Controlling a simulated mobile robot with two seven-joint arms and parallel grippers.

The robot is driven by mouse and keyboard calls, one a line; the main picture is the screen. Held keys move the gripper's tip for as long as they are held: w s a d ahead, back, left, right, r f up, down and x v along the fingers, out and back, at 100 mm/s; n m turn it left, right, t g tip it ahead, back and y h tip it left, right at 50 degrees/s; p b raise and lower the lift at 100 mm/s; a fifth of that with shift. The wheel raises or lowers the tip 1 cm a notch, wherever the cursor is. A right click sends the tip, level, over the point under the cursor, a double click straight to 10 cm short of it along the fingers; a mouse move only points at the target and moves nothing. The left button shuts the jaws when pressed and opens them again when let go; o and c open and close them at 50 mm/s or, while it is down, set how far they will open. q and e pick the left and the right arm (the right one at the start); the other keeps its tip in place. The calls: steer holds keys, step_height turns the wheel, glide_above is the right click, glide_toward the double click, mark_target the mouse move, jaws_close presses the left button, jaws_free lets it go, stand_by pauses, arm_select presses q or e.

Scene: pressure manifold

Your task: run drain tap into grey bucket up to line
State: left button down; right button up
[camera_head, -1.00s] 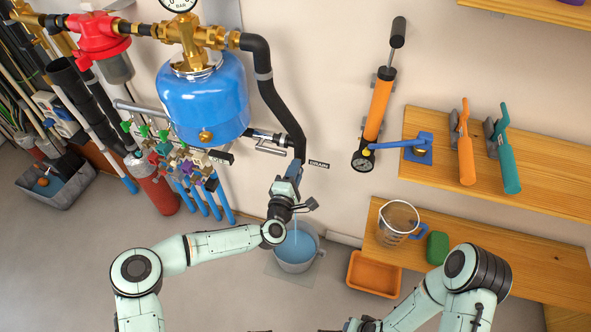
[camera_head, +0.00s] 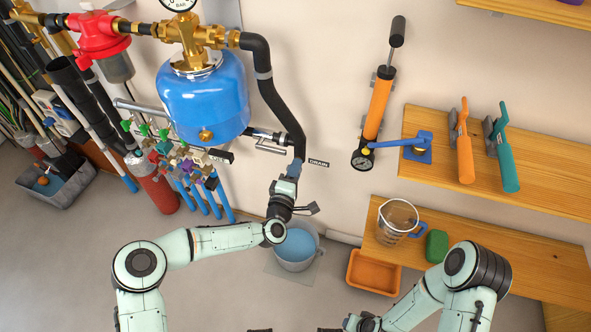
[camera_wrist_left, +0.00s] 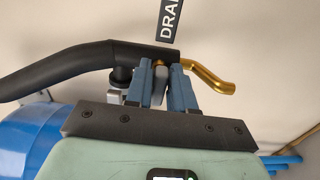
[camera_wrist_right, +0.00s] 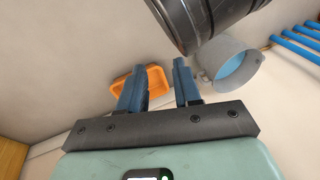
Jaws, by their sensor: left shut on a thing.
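The drain tap is beside the DRAIN label (camera_head: 319,163) on the wall. Its brass spout (camera_wrist_left: 215,80) shows in the left wrist view. My left gripper (camera_head: 292,172) is shut on the tap's small grey lever (camera_wrist_left: 159,86). The grey bucket (camera_head: 294,267) stands on the floor below, with blue water (camera_head: 297,243) in it. I cannot make out the fill line. No stream shows between tap and bucket. My right gripper (camera_wrist_right: 160,85) is open and empty; the bucket also shows beyond it in the right wrist view (camera_wrist_right: 243,50).
An orange tray (camera_head: 373,274) sits right of the bucket. A measuring jug (camera_head: 397,222) and a green sponge (camera_head: 436,246) are on the lower wooden shelf. A blue tank (camera_head: 203,97) and pipes are on the wall at upper left. Open floor lies left of the bucket.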

arm_select(q)
steer(key=c, duration=1.1)
jaws_free()
steer(key=shift+a, duration=0.1)
steer(key=shift+c, duration=0.2)
steer(key=shift+s, duration=0.15)
